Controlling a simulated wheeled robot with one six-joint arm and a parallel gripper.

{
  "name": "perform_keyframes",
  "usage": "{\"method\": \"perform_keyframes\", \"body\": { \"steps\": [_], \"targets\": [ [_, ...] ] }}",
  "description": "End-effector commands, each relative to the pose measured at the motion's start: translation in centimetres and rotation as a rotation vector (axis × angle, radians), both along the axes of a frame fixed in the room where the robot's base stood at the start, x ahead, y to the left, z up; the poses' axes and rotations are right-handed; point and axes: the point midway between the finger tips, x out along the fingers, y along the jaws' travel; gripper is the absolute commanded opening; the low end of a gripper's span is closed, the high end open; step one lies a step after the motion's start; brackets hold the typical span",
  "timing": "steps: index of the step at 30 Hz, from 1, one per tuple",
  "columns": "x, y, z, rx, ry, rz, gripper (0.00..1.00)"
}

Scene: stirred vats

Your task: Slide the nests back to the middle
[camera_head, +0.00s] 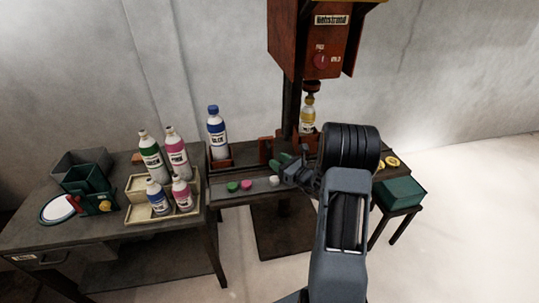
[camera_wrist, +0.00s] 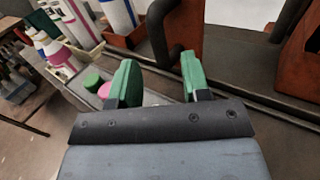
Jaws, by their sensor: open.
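The nests are orange-red holders on a dark rail. One nest (camera_head: 221,164) stands at the left and holds a blue-capped white bottle (camera_head: 217,138). Another nest (camera_head: 265,150) stands nearer the machine; its upright plate and dark handle (camera_wrist: 163,35) show in the wrist view. A bottle with yellow contents (camera_head: 308,115) stands under the machine's head; its base is partly hidden by my arm. My gripper (camera_head: 285,162) is over the front of the rail. In the wrist view its green fingers (camera_wrist: 158,78) are apart and empty, with the handle beyond and between them.
The red machine (camera_head: 325,45) rises above the rail. Green, pink and white caps (camera_head: 246,185) lie on a grey strip in front. A tray (camera_head: 133,215) with several bottles and dark bins (camera_head: 83,170) stand left. A green box (camera_head: 400,193) is at right.

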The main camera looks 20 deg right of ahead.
Motion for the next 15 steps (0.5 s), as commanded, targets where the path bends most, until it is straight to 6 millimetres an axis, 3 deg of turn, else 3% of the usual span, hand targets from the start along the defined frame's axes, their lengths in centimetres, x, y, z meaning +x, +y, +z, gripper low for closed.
{"method": "perform_keyframes", "body": {
  "steps": [6,15],
  "targets": [
    [3.1,1.3,0.0,-0.001,0.001,0.003,0.43],
    [4.8,2.0,0.0,-0.002,0.001,0.001,0.43]
  ]
}}
